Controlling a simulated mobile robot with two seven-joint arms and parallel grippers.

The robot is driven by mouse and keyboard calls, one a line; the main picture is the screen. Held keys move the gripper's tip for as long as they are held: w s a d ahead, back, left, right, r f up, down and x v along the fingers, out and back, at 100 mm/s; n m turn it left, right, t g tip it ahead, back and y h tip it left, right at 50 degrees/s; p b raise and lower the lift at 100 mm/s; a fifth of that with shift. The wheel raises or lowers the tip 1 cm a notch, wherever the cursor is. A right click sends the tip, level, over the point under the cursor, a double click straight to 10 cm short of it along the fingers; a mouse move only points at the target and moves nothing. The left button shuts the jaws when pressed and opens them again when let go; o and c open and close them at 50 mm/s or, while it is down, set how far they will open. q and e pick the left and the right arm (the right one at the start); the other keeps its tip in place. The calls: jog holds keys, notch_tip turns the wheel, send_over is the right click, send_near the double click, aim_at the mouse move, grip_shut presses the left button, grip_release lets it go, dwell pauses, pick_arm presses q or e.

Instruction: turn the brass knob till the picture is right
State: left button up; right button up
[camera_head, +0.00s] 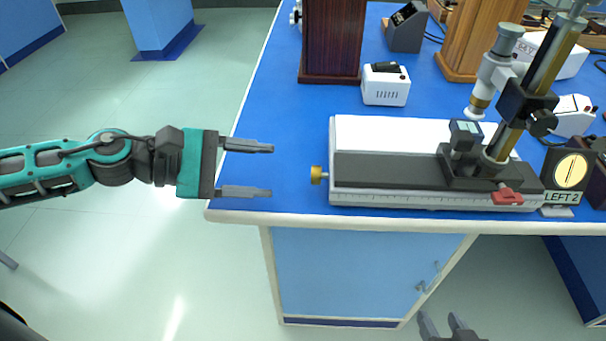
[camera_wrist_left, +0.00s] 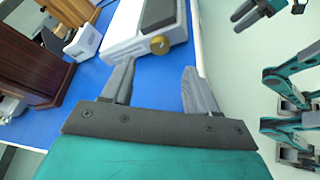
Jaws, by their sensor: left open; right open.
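The brass knob (camera_head: 317,175) sticks out from the left end of a white and dark grey bench instrument (camera_head: 400,170). My left gripper (camera_head: 247,170) is open and empty, to the left of the knob, with a gap between its fingertips and the knob. In the left wrist view the knob (camera_wrist_left: 160,44) shows beyond the fingers of the gripper (camera_wrist_left: 155,80). A round pale-yellow display with a dark line (camera_head: 572,171) stands at the instrument's right end above a "LEFT 2" label (camera_head: 561,197). My right gripper (camera_head: 443,322) is open and empty, low in front of the bench.
The blue bench top (camera_head: 280,110) is bare around the knob. A white box (camera_head: 386,84) and a dark wooden case (camera_head: 331,40) stand behind the instrument. A brass and black microscope column (camera_head: 535,80) rises from it, with a red clamp (camera_head: 507,196) at its foot.

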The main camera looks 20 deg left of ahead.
aim_at(316, 175)
pick_arm(q)
jog(key=shift+w+d, duration=0.2)
jog(key=shift+d, duration=0.05)
jog(key=shift+p+x, duration=0.75)
jog(key=shift+x, duration=0.55)
jog(key=p+x, duration=0.1)
jog(key=x, duration=0.2)
jog(key=shift+w+d+p, duration=0.15)
jog(key=shift+d+p, duration=0.15)
jog(key=shift+p, duration=0.05)
jog(key=shift+w+d+f, duration=0.2)
jog(key=shift+d+f, duration=0.1)
jog(key=shift+d, duration=0.1)
jog(key=c, duration=1)
jog(key=shift+c, duration=0.2)
jog(key=shift+r+p, duration=0.1)
jog(key=shift+p, duration=0.25)
